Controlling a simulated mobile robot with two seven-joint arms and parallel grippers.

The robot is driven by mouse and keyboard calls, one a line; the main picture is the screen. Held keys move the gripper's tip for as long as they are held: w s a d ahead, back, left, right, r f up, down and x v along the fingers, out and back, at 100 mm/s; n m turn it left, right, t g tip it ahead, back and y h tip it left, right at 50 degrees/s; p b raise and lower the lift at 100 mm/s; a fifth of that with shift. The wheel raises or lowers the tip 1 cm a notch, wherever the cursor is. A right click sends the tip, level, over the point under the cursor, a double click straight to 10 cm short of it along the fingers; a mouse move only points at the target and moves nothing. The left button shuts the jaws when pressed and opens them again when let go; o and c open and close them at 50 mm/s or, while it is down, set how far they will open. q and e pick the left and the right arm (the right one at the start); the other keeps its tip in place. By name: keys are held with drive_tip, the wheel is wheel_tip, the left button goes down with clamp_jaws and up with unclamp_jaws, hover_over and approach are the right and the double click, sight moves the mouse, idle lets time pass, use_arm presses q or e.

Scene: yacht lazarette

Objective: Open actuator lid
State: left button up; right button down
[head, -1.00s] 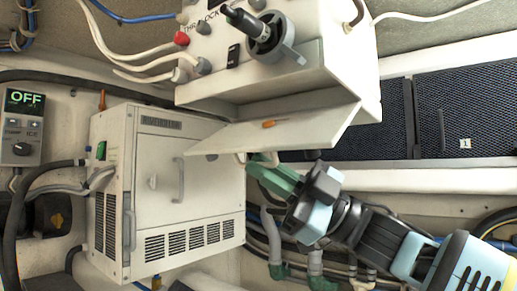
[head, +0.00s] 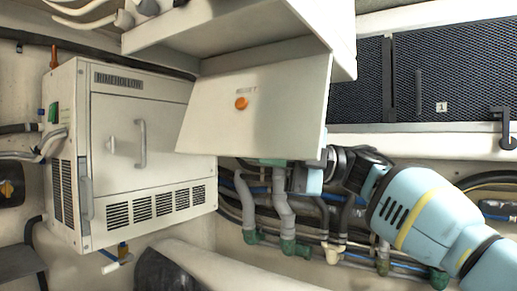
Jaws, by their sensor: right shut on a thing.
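The actuator lid (head: 215,125) is a pale flat panel that hangs below the white box (head: 225,30) at the top of the head view. An orange round button (head: 241,103) with a small label above it shows on its face. My right gripper (head: 270,162) is at the lid's lower right edge, mostly behind the panel. It is shut on the lid, but the lid hides the place of contact. My left gripper is not in view.
A white cabinet (head: 150,140) with a handle and vents stands close on the left. Pipes and hoses (head: 285,205) run along the wall below the lid. Dark mesh panels (head: 450,80) fill the upper right.

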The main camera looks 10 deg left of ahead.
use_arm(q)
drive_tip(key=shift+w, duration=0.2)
use_arm(e)
drive_tip(key=shift+w+d+r, duration=0.1)
drive_tip(key=shift+w+r, duration=0.05)
